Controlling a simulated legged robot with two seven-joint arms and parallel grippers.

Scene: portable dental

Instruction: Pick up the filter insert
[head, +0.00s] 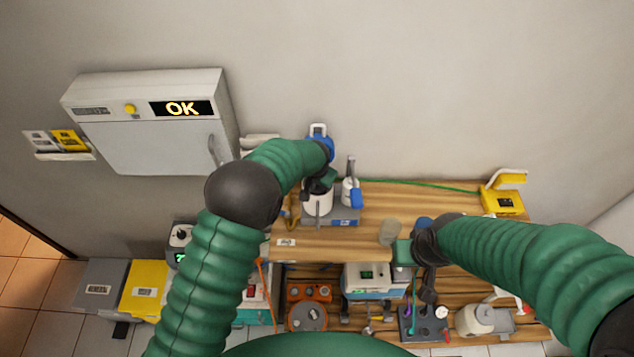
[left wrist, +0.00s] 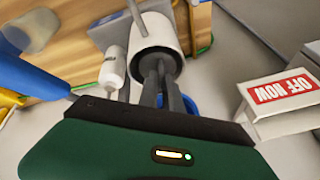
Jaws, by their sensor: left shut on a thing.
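A white cylindrical canister (head: 317,203) stands on a grey base (head: 345,217) on the wooden bench top. My left gripper (head: 318,188) is over the canister's mouth, its fingers pointing down. In the left wrist view the fingers of my left gripper (left wrist: 165,75) reach close together into the mouth of the white canister (left wrist: 157,38). They are shut on what appears to be the filter insert, which the fingers and rim mostly hide. My right gripper is at the bench's front edge, its green body (head: 403,252) beside a grey cup (head: 390,232); its fingers are unclear.
A white bottle with a blue part (head: 352,190) stands close right of the canister. A yellow device (head: 502,201) is at the bench's right end. A wall cabinet reading OK (head: 150,125) hangs at left. The middle of the bench top is mostly clear.

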